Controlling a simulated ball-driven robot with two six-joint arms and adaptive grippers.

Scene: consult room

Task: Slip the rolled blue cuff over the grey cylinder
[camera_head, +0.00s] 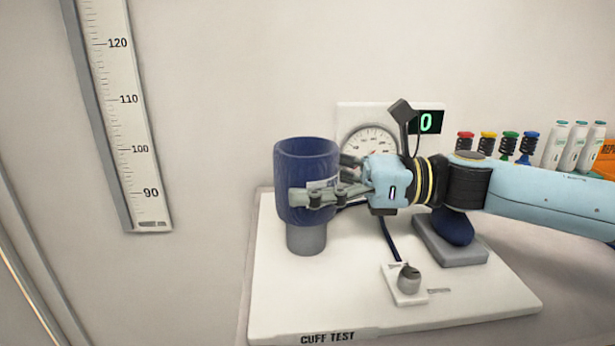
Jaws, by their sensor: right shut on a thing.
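The rolled blue cuff (305,160) is an upright dark blue tube with an open top. It is around the upper part of the grey cylinder (307,237), whose lower part shows below the cuff's bottom edge. The cylinder stands on the white board (340,290) marked "CUFF TEST". My right gripper (318,193) comes in from the right and is shut on the cuff, with a finger across its front side. The far finger is partly hidden. My left gripper is not in view.
A round gauge (367,141) and a digital display reading 0 (427,122) stand behind the gripper. A small knob (409,278) and a dark blue bulb on a grey block (455,252) are on the board. Coloured-cap tubes (487,145) and white bottles stand at right.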

